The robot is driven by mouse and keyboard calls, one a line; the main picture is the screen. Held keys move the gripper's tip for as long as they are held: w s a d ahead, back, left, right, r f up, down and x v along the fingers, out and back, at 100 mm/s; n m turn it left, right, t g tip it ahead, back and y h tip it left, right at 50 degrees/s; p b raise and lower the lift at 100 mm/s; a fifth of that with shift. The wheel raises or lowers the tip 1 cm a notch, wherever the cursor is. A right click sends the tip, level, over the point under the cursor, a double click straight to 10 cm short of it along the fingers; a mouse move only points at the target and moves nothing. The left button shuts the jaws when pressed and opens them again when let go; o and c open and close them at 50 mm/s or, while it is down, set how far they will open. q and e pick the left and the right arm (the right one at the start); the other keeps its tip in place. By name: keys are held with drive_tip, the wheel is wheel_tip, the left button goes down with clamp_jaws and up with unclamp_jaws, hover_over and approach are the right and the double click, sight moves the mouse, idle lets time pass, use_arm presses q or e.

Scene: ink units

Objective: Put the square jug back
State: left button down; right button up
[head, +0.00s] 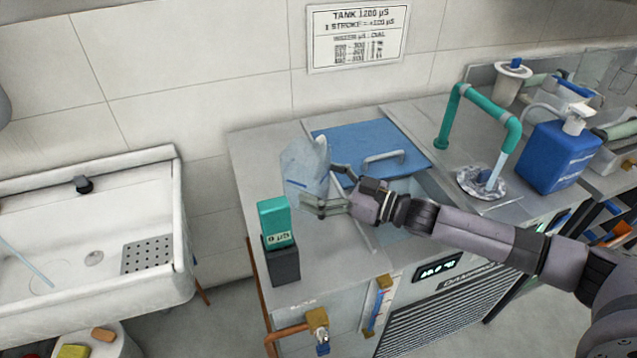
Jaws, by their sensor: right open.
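The square jug (303,166) is pale, translucent and blue-tinted, with a blue line on its side. It stands upright on the left part of the grey counter, beside the blue lid. My right gripper (322,190) comes in from the right and is at the jug's right side. Its fingers are open, one behind and one in front near the jug's lower right edge. I cannot tell whether they touch the jug. My left gripper is not in view.
A teal meter (275,222) in a dark holder stands at the counter's front left. A blue lid (370,148) with a handle lies behind my gripper. A teal pipe (478,100) and a blue pump container (556,155) stand at right. A white sink (90,240) is at left.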

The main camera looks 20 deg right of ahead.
drive_tip(key=v, duration=0.6)
drive_tip(key=shift+f+b, duration=0.2)
drive_tip(key=shift+b, duration=0.2)
drive_tip(key=shift+s+d+r, duration=0.1)
drive_tip(key=shift+s+d, duration=0.35)
drive_tip(key=shift+r, duration=0.15)
